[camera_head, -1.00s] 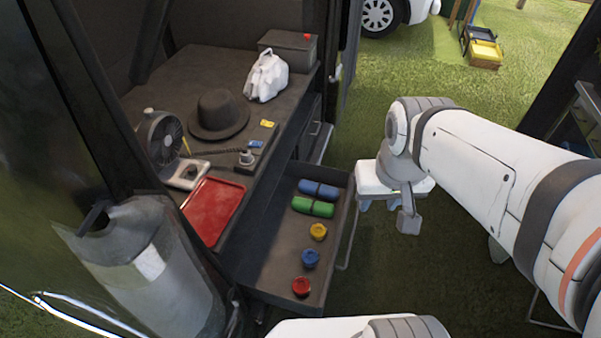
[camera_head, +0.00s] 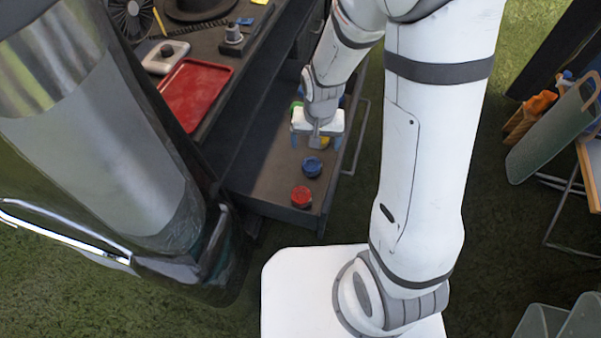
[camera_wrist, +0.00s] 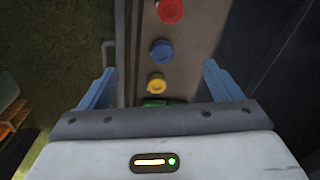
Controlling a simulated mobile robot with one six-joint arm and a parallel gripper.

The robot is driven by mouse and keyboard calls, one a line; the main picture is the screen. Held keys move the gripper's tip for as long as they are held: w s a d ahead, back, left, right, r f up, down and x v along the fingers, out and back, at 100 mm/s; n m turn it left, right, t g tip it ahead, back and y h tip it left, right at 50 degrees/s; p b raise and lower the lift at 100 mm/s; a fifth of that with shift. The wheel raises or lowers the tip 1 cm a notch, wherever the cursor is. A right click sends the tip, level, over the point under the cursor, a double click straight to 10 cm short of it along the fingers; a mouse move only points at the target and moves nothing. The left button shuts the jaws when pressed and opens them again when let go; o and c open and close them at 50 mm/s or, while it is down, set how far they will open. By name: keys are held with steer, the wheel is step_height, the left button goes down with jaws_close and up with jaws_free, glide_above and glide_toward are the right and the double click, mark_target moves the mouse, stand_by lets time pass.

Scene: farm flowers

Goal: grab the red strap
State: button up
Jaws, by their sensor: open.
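The red strap (camera_head: 301,196) is a small round roll near the front end of the open drawer (camera_head: 262,178). In the wrist view the red strap (camera_wrist: 170,10) is at the top edge, partly cut off. The blue strap (camera_head: 312,166) lies beside it, and also shows in the wrist view (camera_wrist: 162,50). My gripper (camera_head: 318,138) is over the drawer, further back than the red strap. In the wrist view its two blue fingers (camera_wrist: 160,82) are apart and empty, with the yellow strap (camera_wrist: 157,83) between them in the picture.
A green roll (camera_wrist: 158,103) is partly hidden by my gripper in the wrist view. A red tray (camera_head: 196,93) lies on the workbench left of the drawer. A large grey cylinder (camera_head: 95,150) stands at the left.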

steer(key=b, duration=0.8)
glide_above(301, 194)
steer(key=shift+m+g, duration=0.3)
steer(key=shift+g, duration=0.1)
step_height(301, 194, down, 24)
steer(key=shift+s+a+r, duration=0.15)
step_height(301, 194, down, 6)
steer(key=b, duration=0.2)
steer(key=shift+r+b, duration=0.15)
steer(key=shift+b, duration=0.25)
steer(key=shift+r, duration=0.1)
steer(key=shift+c, duration=0.4)
steer(key=c, duration=1.1)
